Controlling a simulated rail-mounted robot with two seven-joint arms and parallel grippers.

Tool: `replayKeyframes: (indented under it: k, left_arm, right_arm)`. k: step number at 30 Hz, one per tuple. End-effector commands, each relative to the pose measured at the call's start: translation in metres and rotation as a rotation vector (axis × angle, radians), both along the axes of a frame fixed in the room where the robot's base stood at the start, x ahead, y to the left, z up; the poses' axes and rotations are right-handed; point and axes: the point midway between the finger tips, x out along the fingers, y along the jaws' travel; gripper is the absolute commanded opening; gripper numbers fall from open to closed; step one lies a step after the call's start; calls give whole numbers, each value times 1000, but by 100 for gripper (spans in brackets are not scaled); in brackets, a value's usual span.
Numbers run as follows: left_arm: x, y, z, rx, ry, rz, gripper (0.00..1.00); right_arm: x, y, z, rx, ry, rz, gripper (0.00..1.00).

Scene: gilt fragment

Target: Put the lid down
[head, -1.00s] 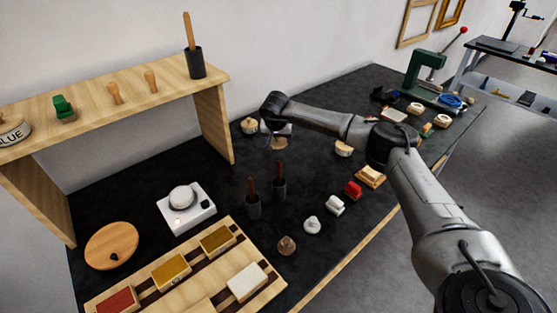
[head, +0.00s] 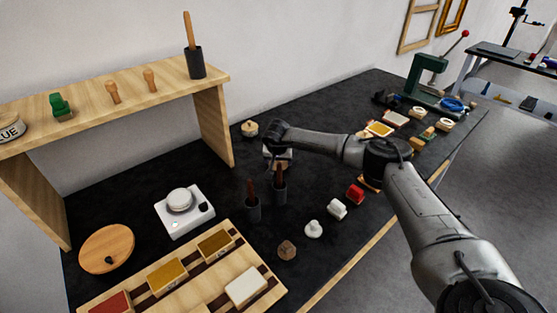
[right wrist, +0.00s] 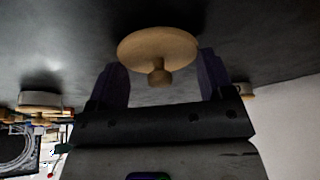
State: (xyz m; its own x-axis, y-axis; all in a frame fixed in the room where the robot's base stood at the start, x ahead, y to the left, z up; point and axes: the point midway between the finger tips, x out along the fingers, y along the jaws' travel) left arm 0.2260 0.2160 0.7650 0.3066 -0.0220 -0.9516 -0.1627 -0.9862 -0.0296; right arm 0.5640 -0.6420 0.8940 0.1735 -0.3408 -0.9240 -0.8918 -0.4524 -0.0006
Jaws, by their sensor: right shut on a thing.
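The lid (right wrist: 157,46) is a round, pale wooden disc with a small knob facing my right gripper in the right wrist view. My right gripper (right wrist: 158,66) is shut on it, with one dark finger at each side of the disc. In the head view, the right gripper (head: 277,153) points down over the dark bench, behind two black holders with brown handles. The lid is hard to make out there, and I cannot tell whether it touches the bench. My left gripper is not in view.
A small pot with a tan top (head: 250,129) stands left of my right gripper on the dark bench (head: 335,262). Black holders (head: 253,208) stand in front. A white scale (head: 184,212), wooden tray (head: 270,305) and shelf (head: 100,97) are at left.

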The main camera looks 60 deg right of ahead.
Motion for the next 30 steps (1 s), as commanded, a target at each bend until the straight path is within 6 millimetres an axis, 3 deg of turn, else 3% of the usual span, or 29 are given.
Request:
replayKeyframes:
  k: [5,6,13,22,30]
  left_arm:
    - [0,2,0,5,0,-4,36]
    - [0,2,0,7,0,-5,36]
    - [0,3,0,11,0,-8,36]
    - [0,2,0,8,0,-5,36]
    - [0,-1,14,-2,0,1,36]
  right_arm:
    - [0,0,-3,0,1,0,52]
    - [0,0,-3,0,0,0,78]
    - [0,0,-3,0,0,0,100]
    - [0,0,1,0,-1,0,100]
    - [-7,13,40,0,-2,2,100]
